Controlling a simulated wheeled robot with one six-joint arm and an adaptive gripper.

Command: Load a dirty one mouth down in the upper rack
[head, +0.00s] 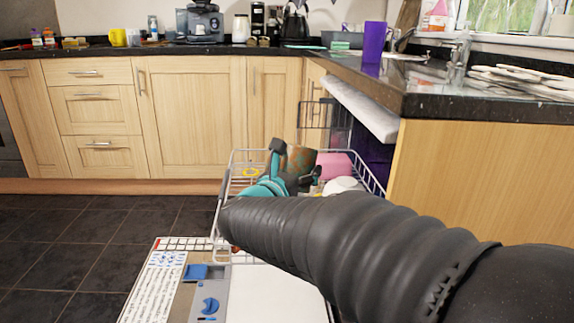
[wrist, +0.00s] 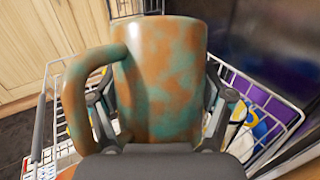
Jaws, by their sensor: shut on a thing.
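My gripper (head: 284,184) is shut on a mug (wrist: 165,80) with brown and teal patches. Its fingers lie on both sides of the mug, and the mug's handle (wrist: 78,110) points left in the wrist view. In the head view the mug (head: 300,158) is over the pulled-out wire rack (head: 232,172), partly hidden by my gripper. I cannot tell whether its mouth faces up or down, or whether it touches the rack. The rack also shows in the wrist view (wrist: 268,113). A pink mug (head: 334,165) and a white rounded item (head: 343,185) are in the rack.
The open dishwasher door (head: 275,295) lies below the rack, with a blue dispenser (head: 208,305). The granite counter (head: 475,103) and cabinet side (head: 470,175) stand at right. A purple cup (head: 374,40) stands on the counter. The dark tiled floor (head: 75,250) at left is clear.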

